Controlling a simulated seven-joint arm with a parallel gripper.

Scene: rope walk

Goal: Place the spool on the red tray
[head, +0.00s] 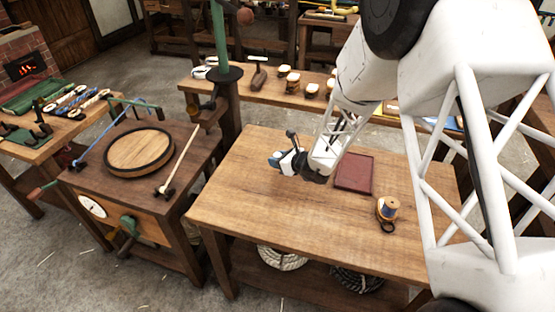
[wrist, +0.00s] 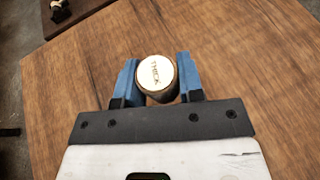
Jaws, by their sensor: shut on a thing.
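My gripper (head: 279,160) is over the left middle of the wooden table, left of the red tray. In the wrist view its blue fingers (wrist: 157,80) are shut on a round-topped thing with a pale lid marked "THICK" (wrist: 156,69). Only its top shows clearly, and I cannot tell whether it touches the table. The red tray (head: 354,174) lies flat and empty on the table. A spool (head: 389,207) with blue winding stands on the table, in front and to the right of the tray, apart from my gripper.
The wooden table (head: 250,205) has wide bare room at its front and left. A dark ring (head: 388,226) lies by the blue-wound spool. A green post (head: 220,40) rises behind the table's left corner. A bench behind holds several pale-topped pieces (head: 292,82).

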